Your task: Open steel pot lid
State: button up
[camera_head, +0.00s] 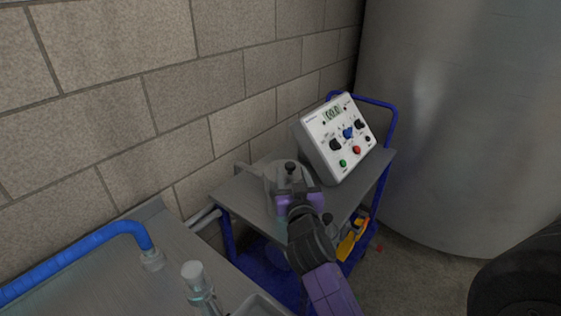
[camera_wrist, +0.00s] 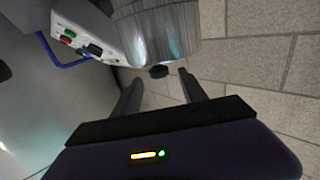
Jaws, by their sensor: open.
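The steel pot (camera_head: 262,172) stands on the grey top of a blue cart, partly hidden behind my gripper. Its lid has a dark knob (camera_head: 290,167). In the wrist view the pot (camera_wrist: 155,32) is a shiny cylinder at the top, seen upside down, with the lid on it and the dark knob (camera_wrist: 158,71) at its lower edge. My gripper (camera_head: 296,188) is at the near side of the pot. In the wrist view its jaws (camera_wrist: 160,78) are apart, with the knob showing between the fingertips. I cannot tell whether they touch it.
A white control box (camera_head: 336,137) with knobs and a display stands right behind the pot on the cart (camera_head: 362,185). A block wall (camera_head: 170,110) runs along the left. A large steel tank (camera_head: 460,110) is at right. A counter with a blue hose (camera_head: 95,240) is nearer left.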

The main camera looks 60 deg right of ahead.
jog(key=p+x, duration=0.1)
jog(key=x, duration=0.6)
jog(key=shift+w+d+p, duration=0.15)
jog(key=shift+d+p, duration=0.15)
jog(key=shift+p, duration=0.05)
grip_shut()
dwell(1.1)
